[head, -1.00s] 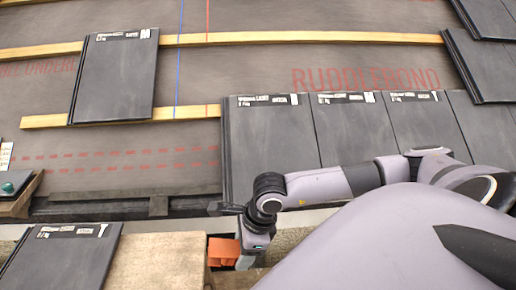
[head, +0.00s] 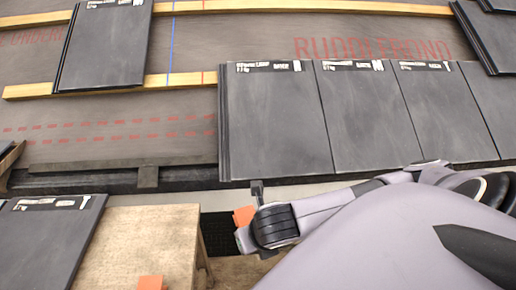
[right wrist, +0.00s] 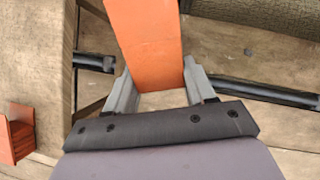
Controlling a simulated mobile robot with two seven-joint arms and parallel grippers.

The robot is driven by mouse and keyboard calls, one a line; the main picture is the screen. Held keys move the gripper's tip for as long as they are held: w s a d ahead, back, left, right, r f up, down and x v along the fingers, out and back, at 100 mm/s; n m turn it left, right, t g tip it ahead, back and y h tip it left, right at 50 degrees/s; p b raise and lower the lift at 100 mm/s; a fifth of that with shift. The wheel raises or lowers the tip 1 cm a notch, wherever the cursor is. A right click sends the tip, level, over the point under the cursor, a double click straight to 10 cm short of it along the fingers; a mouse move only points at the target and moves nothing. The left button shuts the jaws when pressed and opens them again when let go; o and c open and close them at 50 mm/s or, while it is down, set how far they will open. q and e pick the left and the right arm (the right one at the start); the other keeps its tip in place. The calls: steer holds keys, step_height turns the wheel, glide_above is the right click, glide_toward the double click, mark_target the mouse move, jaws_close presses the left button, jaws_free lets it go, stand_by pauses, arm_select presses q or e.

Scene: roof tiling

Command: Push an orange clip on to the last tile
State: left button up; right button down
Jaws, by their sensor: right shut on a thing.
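In the right wrist view an orange clip (right wrist: 146,42) lies between the fingers of my right gripper (right wrist: 156,85), which is shut on it. It reaches beyond the fingertips to the picture's top edge. In the head view part of the orange clip (head: 243,215) shows beside my right wrist, and my right gripper (head: 245,238) is mostly hidden by it. The clip is below the lower left edge of the leftmost tile (head: 275,125) of the laid row, apart from it in the picture. My left gripper is out of view.
A wooden bench (head: 140,240) stands at the lower left, with a dark tile (head: 45,240) at its left and an orange piece (head: 151,283) at its front. More orange pieces (right wrist: 16,135) show in the wrist view. Bare underlay (head: 120,130) lies left of the row.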

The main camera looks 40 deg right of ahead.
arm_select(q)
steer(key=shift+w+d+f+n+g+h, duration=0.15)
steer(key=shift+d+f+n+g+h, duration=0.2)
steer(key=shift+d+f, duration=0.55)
arm_select(e)
steer(key=w+d+f+m+h, duration=0.2)
steer(key=w+d+f+m, duration=0.1)
steer(key=w+d, duration=0.4)
steer(key=shift+w+f+m, duration=0.15)
steer(key=shift+f+m, duration=0.25)
steer(key=shift+d, duration=0.15)
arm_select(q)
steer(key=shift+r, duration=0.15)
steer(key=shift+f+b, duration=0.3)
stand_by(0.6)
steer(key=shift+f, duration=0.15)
arm_select(e)
steer(key=shift+w+d+r, duration=1.35)
steer(key=shift+w, duration=0.25)
stand_by(2.4)
